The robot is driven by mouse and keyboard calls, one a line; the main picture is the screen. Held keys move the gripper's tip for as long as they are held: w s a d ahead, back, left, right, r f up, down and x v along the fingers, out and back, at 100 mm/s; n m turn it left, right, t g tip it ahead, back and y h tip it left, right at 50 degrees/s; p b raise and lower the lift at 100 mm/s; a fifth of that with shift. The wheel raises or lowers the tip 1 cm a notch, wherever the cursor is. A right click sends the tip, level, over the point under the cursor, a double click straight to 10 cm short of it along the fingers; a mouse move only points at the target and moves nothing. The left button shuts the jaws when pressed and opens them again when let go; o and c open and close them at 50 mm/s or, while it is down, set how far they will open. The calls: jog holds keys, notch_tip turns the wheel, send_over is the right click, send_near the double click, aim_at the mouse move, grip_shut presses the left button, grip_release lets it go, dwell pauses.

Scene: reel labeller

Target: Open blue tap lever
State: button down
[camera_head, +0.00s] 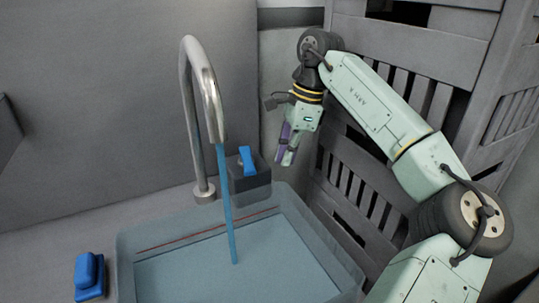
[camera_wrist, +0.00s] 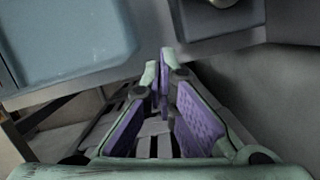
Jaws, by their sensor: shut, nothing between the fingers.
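The blue tap lever (camera_head: 247,159) stands tilted on a dark grey block (camera_head: 252,186), just right of the curved metal tap (camera_head: 205,90). A blue stream (camera_head: 226,205) runs from the spout down into the clear basin (camera_head: 130,262). My gripper (camera_head: 287,160) hangs to the right of the lever, pointing down and apart from it. Its purple-padded fingers are shut and empty, with tips together in the wrist view (camera_wrist: 163,72). The lever does not show in the wrist view.
Another blue handle-like piece (camera_head: 88,272) sits at the lower left beside the basin. A grey slatted panel (camera_head: 430,45) stands close behind and right of my arm. In the wrist view, the basin (camera_wrist: 75,35) is at the upper left. The counter left of the tap looks clear.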

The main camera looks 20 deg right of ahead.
aim_at(247, 160)
jog(key=a, duration=0.1)
jog(key=a+p, duration=0.1)
jog(key=a, duration=0.2)
jog(key=shift+w+f+p, duration=0.2)
jog(key=shift+f+p, duration=0.05)
jog(key=shift+p, duration=0.05)
jog(key=a+m+b, duration=0.1)
jog(key=m+b, duration=0.1)
jog(key=s+a+m+t+b, duration=0.1)
jog(key=a+m+b, duration=0.1)
dwell(0.4)
jog(key=shift+s+d, duration=0.1)
